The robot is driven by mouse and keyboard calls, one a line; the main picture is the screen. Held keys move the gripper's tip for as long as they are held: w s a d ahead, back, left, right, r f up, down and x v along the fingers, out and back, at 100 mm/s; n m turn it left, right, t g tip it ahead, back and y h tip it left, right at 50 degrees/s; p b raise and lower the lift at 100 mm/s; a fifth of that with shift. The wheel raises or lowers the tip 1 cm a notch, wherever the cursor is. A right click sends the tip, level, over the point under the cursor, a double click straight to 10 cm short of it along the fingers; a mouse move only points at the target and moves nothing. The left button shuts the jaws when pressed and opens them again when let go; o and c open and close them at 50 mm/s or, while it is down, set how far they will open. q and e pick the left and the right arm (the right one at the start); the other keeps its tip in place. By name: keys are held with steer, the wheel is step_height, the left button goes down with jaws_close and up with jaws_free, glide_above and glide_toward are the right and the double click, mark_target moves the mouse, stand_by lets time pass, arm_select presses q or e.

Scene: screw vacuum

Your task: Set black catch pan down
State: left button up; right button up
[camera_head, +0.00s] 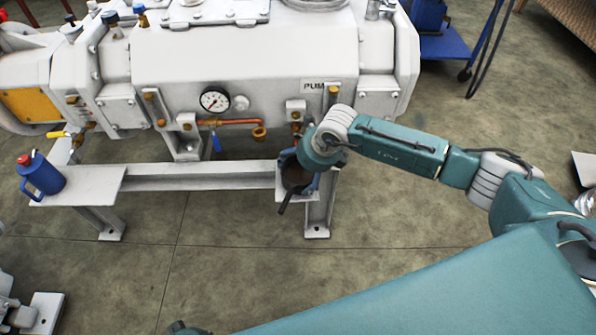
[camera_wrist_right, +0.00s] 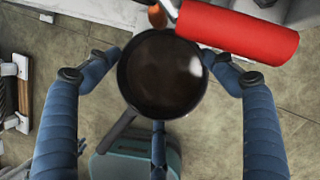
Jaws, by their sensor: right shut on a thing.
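The black catch pan (camera_wrist_right: 162,80) is round, with a glossy dark brown inside and a black handle toward the lower left in the wrist view. In the head view, the pan (camera_head: 294,177) is at the right end of the pump's white frame, below the copper pipe and brass fittings. My right gripper (camera_head: 300,172) is shut on it, with blue fingers around its rim. The fingers partly hide the pan in the head view. I cannot tell whether the pan touches the frame plate under it. My left gripper is not in view.
The large white pump (camera_head: 240,55) with a gauge fills the back. A blue jug with a red cap (camera_head: 41,176) stands on the frame's left plate (camera_head: 98,184). A red cylinder (camera_wrist_right: 240,33) is close above the pan in the wrist view.

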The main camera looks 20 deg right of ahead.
steer(key=shift+w+a, duration=0.3)
steer(key=shift+w, duration=0.2)
steer(key=shift+f, duration=0.7)
steer(key=o, duration=1.4)
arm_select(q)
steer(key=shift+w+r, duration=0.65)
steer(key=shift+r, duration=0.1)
arm_select(e)
steer(key=shift+s+r, duration=0.1)
steer(key=shift+r, duration=0.25)
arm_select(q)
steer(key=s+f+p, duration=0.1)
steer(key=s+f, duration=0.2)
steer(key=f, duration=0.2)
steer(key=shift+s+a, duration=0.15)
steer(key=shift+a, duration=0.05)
arm_select(e)
steer(key=v, duration=1.1)
steer(key=shift+s+d, duration=0.1)
steer(key=shift+d, duration=0.05)
